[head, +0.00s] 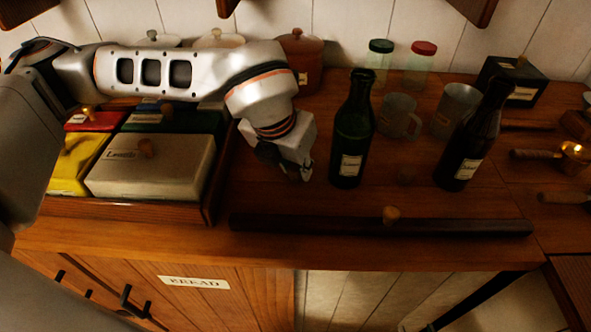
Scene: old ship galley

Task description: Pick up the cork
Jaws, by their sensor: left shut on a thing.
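My left arm reaches in from the left, and its gripper (303,173) points down just left of the green bottle (350,135). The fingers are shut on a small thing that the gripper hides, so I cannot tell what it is. My right gripper is not in view.
A wooden tray (130,210) of lidded boxes is at the left. Behind the bottles stand a glass mug (398,115), a larger mug (455,108) and jars with green (381,46) and red (424,47) lids. Bare counter lies between the bottles.

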